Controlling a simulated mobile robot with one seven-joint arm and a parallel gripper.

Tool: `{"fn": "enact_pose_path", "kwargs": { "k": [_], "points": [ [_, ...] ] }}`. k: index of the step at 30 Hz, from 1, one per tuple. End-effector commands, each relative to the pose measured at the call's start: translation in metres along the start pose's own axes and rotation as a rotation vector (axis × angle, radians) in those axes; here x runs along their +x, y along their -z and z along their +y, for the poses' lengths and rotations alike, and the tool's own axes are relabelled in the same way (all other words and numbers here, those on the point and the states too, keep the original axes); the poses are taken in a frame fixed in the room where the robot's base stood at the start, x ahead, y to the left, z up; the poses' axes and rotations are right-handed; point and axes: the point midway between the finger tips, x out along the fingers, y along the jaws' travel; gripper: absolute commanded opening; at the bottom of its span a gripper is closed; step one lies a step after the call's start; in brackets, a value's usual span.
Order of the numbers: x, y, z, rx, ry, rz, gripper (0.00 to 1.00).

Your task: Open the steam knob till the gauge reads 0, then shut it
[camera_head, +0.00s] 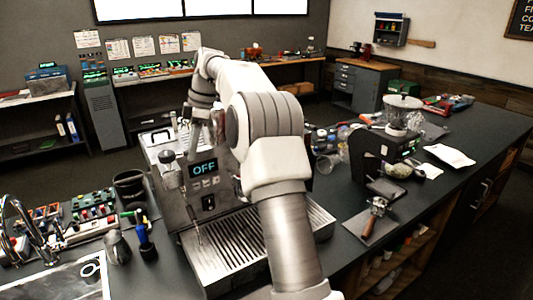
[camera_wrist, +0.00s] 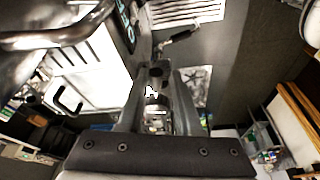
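The brewer (camera_head: 222,215) stands on the dark counter, its display (camera_head: 204,168) reading OFF. My arm covers its right part in the head view. In the wrist view, my gripper (camera_wrist: 160,88) has its two fingers on either side of a dark and metallic knob-like part (camera_wrist: 155,72), probably the steam knob. I cannot tell whether the fingers press on it or only stand around it. I cannot make out a gauge reading in either view.
A grinder (camera_head: 388,148) stands to the right, with a portafilter (camera_head: 374,212) on a mat near it. A control board (camera_head: 85,212) and a faucet (camera_head: 22,225) are at the left. A slatted drip tray (camera_head: 222,250) lies at the brewer's front.

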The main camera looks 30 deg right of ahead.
Motion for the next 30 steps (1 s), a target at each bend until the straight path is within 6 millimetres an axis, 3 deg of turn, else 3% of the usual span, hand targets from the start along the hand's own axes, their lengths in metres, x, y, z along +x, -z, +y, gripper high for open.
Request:
{"fn": "enact_pose_path", "kwargs": {
  "k": [30],
  "points": [
    [0.004, 0.01, -0.038, 0.533, -0.166, 0.0, 0.33]
  ]
}}
